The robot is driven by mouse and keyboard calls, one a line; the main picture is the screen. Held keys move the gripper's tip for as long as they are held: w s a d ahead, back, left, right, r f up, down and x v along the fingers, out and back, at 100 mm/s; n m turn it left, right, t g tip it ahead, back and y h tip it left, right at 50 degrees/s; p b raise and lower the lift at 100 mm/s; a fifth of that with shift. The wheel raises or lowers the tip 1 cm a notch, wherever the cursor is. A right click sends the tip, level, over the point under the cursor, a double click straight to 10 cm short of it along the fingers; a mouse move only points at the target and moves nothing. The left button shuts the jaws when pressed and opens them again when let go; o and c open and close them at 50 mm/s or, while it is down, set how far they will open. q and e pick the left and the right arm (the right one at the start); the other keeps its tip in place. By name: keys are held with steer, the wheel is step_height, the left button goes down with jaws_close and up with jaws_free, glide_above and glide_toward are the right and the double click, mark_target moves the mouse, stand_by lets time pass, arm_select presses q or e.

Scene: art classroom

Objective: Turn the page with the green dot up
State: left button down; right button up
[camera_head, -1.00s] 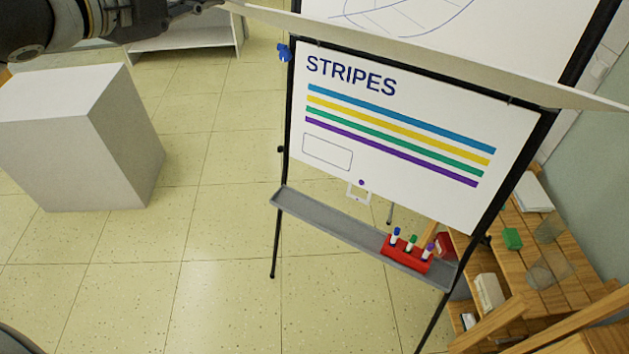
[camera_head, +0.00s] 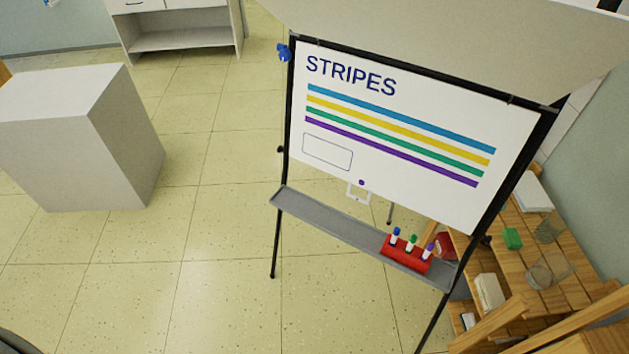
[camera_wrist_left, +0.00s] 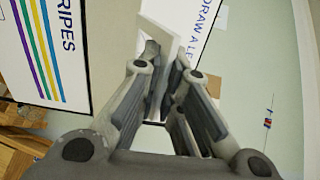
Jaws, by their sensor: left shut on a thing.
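The flip chart's lower page (camera_head: 395,165) reads STRIPES and has coloured stripes. A purple dot (camera_head: 361,182) sits at its bottom edge above a small white tab (camera_head: 358,194). A pale, curved sheet (camera_head: 450,45) is lifted above it across the top of the head view. In the left wrist view, my left gripper (camera_wrist_left: 166,62) is shut on a pale thin piece, apparently the lifted page's tab. A page with "DRAW A LE…" (camera_wrist_left: 203,30) shows beyond it, and the STRIPES page (camera_wrist_left: 45,45) is at left. No green dot is visible. My right gripper is out of view.
The easel's grey tray (camera_head: 325,222) holds a red marker holder (camera_head: 407,254) with several markers. A wooden table (camera_head: 535,235) stands at right. A white block (camera_head: 80,135) stands at left, with a white shelf unit (camera_head: 180,40) behind. The floor between is clear.

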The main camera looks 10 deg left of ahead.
arm_select(q)
steer(key=shift+w+r, duration=0.15)
steer(key=shift+r, duration=0.15)
steer(key=w+d+r, duration=0.2)
steer(key=w+r, duration=0.4)
steer(key=shift+w+d+r, duration=0.15)
steer(key=shift+w+d, duration=0.1)
stand_by(0.5)
steer(key=w+d+r, duration=0.2)
steer(key=w+r, duration=0.2)
steer(key=w, duration=0.3)
steer(key=shift+w+d+r, duration=0.4)
stand_by(0.4)
steer(key=shift+s+r, duration=0.1)
